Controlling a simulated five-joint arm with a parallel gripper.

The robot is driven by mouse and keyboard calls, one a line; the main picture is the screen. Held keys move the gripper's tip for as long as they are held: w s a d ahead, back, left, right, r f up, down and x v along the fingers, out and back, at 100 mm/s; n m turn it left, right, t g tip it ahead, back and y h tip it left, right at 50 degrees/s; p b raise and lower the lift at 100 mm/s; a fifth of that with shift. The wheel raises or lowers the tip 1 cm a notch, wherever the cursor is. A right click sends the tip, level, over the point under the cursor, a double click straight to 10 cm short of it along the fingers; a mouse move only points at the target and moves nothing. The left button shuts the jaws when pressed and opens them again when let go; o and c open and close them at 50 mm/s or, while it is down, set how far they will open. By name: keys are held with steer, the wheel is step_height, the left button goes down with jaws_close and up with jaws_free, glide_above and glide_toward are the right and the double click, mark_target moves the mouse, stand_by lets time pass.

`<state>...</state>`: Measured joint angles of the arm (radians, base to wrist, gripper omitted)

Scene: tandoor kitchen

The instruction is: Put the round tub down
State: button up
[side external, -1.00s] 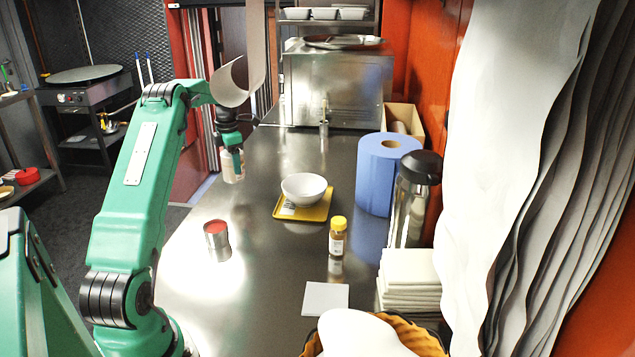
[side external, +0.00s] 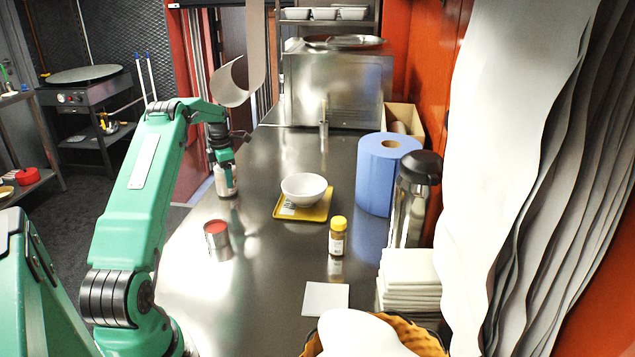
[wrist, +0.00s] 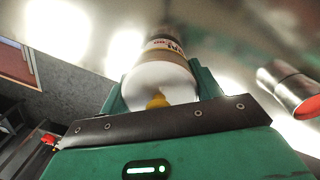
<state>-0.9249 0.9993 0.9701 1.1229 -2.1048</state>
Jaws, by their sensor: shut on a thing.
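The round tub (side external: 227,183) is a small pale container at the left edge of the steel counter. My gripper (side external: 223,163) is shut on it from above. In the wrist view the tub (wrist: 160,78) sits between my green fingers, with a white end, a yellow spot and a printed label band. It looks close to upright. Its base is at or just above the counter; I cannot tell whether it touches.
A red-topped tin (side external: 217,241) stands nearer on the counter. A white bowl (side external: 304,188) sits on a yellow scale (side external: 288,212). A yellow-capped jar (side external: 337,237), blue paper roll (side external: 376,178) and flask (side external: 411,205) stand to the right. Mid-counter is mostly clear.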

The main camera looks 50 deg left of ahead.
steer(key=shift+f, duration=0.2)
steer(key=o, duration=1.2)
steer(key=shift+c, duration=0.2)
steer(key=r, duration=1.1)
steer(key=shift+s+r, duration=0.3)
steer(key=shift+s, duration=0.05)
steer(key=shift+d+r, duration=0.1)
steer(key=shift+r, duration=0.15)
